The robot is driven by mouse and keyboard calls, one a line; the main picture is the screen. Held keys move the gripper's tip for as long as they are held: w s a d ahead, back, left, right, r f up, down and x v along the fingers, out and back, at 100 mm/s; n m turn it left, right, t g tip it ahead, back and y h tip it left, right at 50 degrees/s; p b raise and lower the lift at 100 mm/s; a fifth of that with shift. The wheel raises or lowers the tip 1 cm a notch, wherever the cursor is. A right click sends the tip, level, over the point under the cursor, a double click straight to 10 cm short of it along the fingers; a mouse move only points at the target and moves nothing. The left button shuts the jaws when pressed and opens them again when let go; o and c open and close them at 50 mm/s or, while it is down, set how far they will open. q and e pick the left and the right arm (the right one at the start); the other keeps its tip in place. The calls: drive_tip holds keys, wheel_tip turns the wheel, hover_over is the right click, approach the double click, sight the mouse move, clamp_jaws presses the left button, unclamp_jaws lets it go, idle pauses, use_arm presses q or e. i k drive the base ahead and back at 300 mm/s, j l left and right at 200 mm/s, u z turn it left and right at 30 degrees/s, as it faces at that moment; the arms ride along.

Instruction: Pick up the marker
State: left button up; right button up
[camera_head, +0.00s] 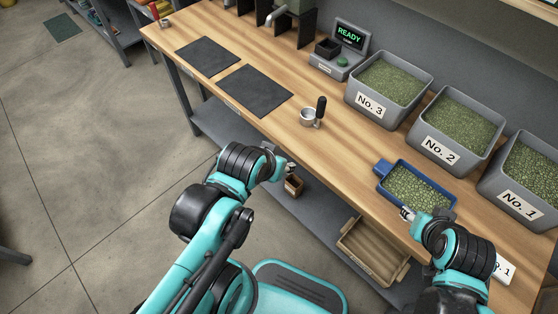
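I cannot make out a marker in the head view; it may be hidden or too small to tell. My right gripper (407,213) is at the front left of the blue tray (382,184), which holds green beans. Its fingertips look close to the tray's front side; contact and finger opening cannot be told.
Grey bins No. 3 (371,105), No. 2 (440,150) and No. 1 (520,199) line the bench's back. A scale (340,62) reads READY. A wooden tray (372,252) is lower down. A white card (503,268) is partly hidden.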

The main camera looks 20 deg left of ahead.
sight(505, 271)
drive_tip(key=k+j+z, duration=0.1)
drive_tip(key=z, duration=1.55)
